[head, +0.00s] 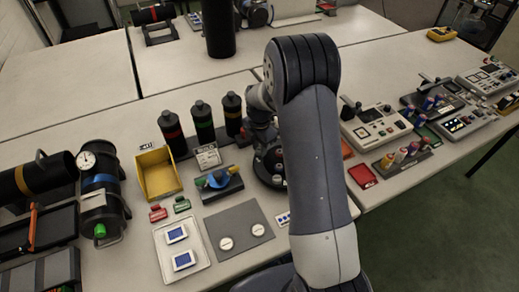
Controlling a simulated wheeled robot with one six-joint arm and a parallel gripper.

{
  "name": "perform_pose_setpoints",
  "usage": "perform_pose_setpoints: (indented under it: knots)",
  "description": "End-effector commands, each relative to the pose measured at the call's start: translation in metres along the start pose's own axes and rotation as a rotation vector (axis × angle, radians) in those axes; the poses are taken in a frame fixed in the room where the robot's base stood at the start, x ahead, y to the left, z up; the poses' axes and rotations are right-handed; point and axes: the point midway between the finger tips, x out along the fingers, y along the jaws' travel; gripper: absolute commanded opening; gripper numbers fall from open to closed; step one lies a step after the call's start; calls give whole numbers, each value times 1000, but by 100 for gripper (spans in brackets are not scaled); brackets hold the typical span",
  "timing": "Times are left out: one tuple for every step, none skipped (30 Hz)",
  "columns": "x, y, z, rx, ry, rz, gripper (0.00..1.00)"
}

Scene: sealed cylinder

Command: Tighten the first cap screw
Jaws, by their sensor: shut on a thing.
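My arm rises from the bottom of the head view, bends at the top and comes down on its far side to dark wrist joints. My gripper's fingers are hidden behind the arm, so I cannot see what they hold. A dark round fixture (264,172) stands on the table just below the wrist, partly covered by my arm. Small red and pale details show on it, but I cannot make out single cap screws. A dark cylinder with a dial gauge (101,203) lies at the left on its stand, with a green knob at its near end.
A blue-and-yellow part (219,179), a grey mat (240,233) with two white discs and a white tray (183,268) lie in front. Control boxes (376,127) crowd the right table. The back table is mostly clear.

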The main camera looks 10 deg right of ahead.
Motion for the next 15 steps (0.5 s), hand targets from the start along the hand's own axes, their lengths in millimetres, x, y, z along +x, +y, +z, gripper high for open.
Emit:
perform_pose_setpoints:
  knots:
    - [2,1,0,43,-1,2,2]
    - [2,1,0,71,-1,3,2]
    - [2,1,0,110,-1,3,2]
    - [2,1,0,138,-1,3,2]
    - [2,1,0,166,-1,3,2]
    - [2,1,0,205,-1,2,2]
    - [2,1,0,233,-1,2,2]
    - [1,1,0,261,-1,2,2]
    - [1,1,0,300,-1,2,2]
    - [1,1,0,328,-1,3,2]
    - [1,1,0,356,-1,3,2]
    - [0,1,0,395,-1,4,2]
    - [0,1,0,423,-1,4,2]
    - [0,1,0,451,-1,4,2]
    - [0,1,0,490,-1,3,2]
